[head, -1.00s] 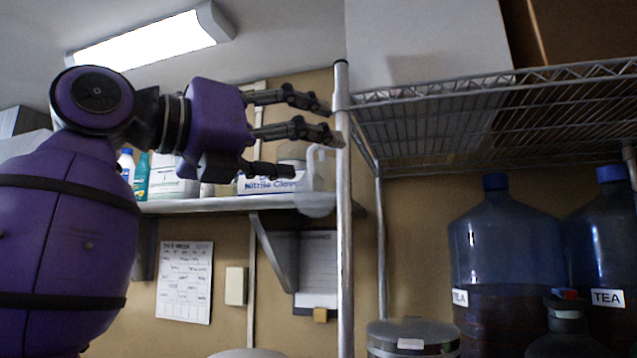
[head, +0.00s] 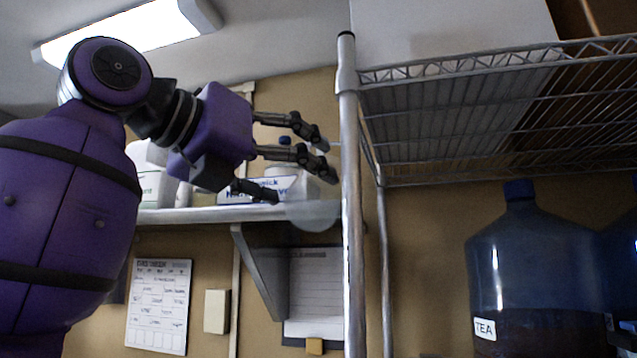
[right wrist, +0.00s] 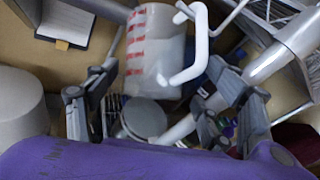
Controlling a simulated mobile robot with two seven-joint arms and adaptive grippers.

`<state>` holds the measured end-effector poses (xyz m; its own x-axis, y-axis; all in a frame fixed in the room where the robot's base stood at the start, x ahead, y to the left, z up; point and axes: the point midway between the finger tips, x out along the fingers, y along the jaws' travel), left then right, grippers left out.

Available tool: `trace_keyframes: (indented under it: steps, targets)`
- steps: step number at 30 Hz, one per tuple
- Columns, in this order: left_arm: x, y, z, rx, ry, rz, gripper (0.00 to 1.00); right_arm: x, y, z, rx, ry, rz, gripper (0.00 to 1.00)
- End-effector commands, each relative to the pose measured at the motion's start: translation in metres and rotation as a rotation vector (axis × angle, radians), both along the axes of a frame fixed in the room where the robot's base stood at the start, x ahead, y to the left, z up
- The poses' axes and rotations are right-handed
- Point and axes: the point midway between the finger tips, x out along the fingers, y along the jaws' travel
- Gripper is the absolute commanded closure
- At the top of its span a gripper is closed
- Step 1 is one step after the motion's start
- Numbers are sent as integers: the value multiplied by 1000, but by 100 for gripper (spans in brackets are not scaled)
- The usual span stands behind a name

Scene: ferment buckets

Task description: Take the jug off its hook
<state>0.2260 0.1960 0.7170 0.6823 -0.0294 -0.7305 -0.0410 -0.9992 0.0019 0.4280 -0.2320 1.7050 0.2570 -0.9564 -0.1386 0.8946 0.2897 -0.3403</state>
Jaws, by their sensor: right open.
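The jug (head: 312,214) is translucent white and hangs beside the metal rack post. In the head view its lower part shows below my fingers, and its handle is mostly hidden. In the right wrist view the jug (right wrist: 158,55) shows red markings and a white handle (right wrist: 201,45). My right gripper (head: 303,170) is open with its fingers at the jug's upper part. In the right wrist view its fingers (right wrist: 165,88) stand apart on either side, with the jug and handle between and beyond them. I cannot tell whether they touch. The hook is not clearly visible. My left gripper is not in view.
The metal post (head: 352,230) of the wire rack (head: 500,110) stands right of my fingers. A wall shelf (head: 200,214) with bottles and a glove box (head: 240,190) lies behind. A large blue TEA bottle (head: 530,270) stands at lower right.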

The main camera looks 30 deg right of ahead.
Motion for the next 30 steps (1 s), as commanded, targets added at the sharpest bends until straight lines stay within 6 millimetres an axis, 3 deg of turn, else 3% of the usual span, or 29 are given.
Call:
trace_keyframes:
  steps: [6, 15, 24, 30]
  targets:
    - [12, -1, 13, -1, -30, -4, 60, 6, -30, -6, 2, -3, -1, 25]
    - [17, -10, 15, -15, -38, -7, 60, 9, -35, -9, 0, 0, 0, 25]
    - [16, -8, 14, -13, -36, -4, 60, 10, -35, -9, 0, 1, 0, 61]
    - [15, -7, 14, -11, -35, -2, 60, 9, -35, -9, 1, 1, 0, 61]
